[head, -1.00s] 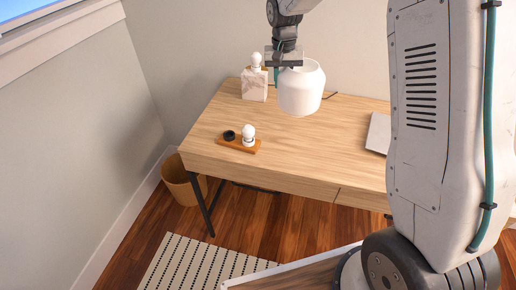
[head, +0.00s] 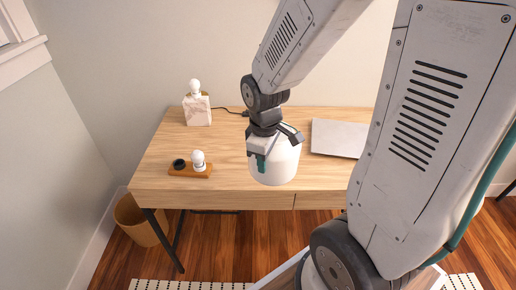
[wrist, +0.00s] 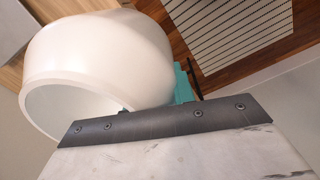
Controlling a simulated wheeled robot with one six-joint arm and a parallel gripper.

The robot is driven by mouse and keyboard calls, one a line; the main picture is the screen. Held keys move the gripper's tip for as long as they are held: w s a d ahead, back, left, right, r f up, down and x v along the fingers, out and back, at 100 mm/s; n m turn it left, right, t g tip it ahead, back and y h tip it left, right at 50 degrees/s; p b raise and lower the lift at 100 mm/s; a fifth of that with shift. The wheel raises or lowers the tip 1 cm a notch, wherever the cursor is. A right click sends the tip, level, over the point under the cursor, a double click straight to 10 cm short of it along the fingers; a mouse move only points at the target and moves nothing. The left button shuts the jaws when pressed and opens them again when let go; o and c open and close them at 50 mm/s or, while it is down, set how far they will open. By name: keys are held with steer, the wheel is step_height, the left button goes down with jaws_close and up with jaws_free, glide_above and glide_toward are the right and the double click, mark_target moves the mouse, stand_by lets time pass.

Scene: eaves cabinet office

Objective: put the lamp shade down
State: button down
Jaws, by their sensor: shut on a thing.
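The white lamp shade (head: 277,163) hangs in my gripper (head: 259,158), in front of the desk's middle in the head view. My gripper is shut on the shade's rim or wall. In the wrist view the shade (wrist: 105,65) fills the upper left, with its open end toward the camera, beside a teal finger (wrist: 183,84). I cannot tell the gap between shade and desk. A marble lamp base (head: 197,110) with a bare bulb stands at the desk's back left.
The wooden desk (head: 225,150) has clear room left of the shade. A small wooden stand (head: 190,171) with a bulb and a black ring lies near its front left. A grey laptop (head: 340,138) lies at the right. A waste basket (head: 136,220) stands on the floor.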

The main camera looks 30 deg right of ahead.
steer(key=w+d+f, duration=0.4)
steer(key=w+d, duration=0.4)
steer(key=w, duration=0.3)
steer(key=shift+w+f, duration=0.4)
steer(key=shift+f, duration=0.15)
steer(key=c, duration=1.2)
jaws_free()
steer(key=shift+o, duration=0.2)
